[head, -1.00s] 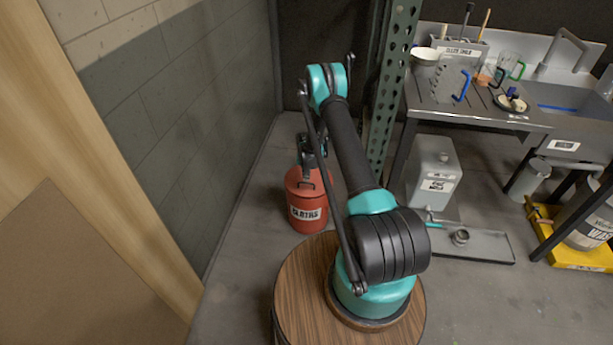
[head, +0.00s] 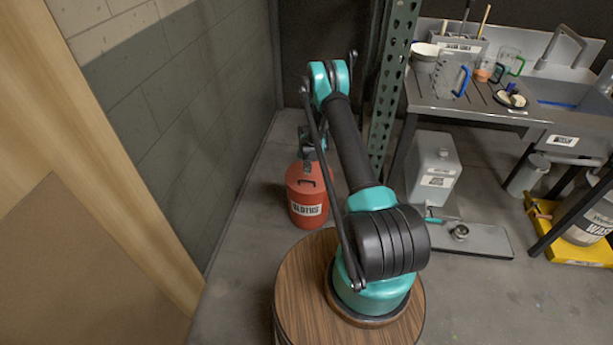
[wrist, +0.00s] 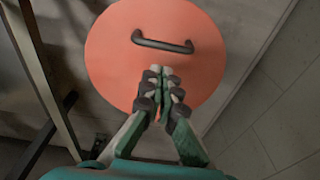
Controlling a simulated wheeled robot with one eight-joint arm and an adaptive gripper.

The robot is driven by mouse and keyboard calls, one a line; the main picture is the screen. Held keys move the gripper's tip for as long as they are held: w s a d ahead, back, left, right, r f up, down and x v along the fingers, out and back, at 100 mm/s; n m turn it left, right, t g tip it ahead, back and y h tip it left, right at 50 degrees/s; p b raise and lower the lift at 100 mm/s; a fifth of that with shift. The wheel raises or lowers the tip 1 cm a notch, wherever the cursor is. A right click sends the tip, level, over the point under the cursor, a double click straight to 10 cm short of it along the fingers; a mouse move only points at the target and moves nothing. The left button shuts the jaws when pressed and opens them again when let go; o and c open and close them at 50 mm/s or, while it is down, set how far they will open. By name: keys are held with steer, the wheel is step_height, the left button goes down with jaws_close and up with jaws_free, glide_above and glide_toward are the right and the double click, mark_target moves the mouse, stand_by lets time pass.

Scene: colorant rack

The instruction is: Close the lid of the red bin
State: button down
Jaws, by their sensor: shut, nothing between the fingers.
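The red bin (head: 307,207) stands on the floor near the wall, with a white label on its front. Its round red lid (wrist: 112,48) has a dark bar handle (wrist: 163,42) and fills the middle of the wrist view. In the head view the lid (head: 298,178) lies flat across the bin's top, with no gap that I can make out. My gripper (wrist: 166,72) is shut and empty, with its fingertips over the lid near the handle. I cannot tell whether they touch it. In the head view my gripper is partly hidden behind my arm, above the bin.
A grey block wall (head: 170,110) stands close left of the bin. A green perforated post (head: 392,85) and a steel sink table (head: 470,112) are to the right. A grey canister (head: 434,165) and a flat tray (head: 470,240) are on the floor there.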

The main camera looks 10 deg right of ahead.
steer(key=s+r+n, duration=0.1)
steer(key=s+r, duration=0.3)
steer(key=r, duration=0.9)
steer(key=s+r, duration=0.4)
steer(key=r, duration=0.8)
steer(key=s+d+r+t, duration=0.1)
steer(key=s+d+r, duration=0.1)
steer(key=s+r, duration=0.85)
steer(key=s+r+n+t, duration=0.1)
steer(key=s+r, duration=0.1)
steer(key=s, duration=1.1)
steer(key=s+d+r+n, duration=0.1)
steer(key=s+r, duration=0.1)
steer(key=s, duration=1)
steer(key=shift+s+d+n+t, duration=0.25)
steer(key=shift+s+n+t, duration=0.1)
steer(key=shift+n+t, duration=0.05)
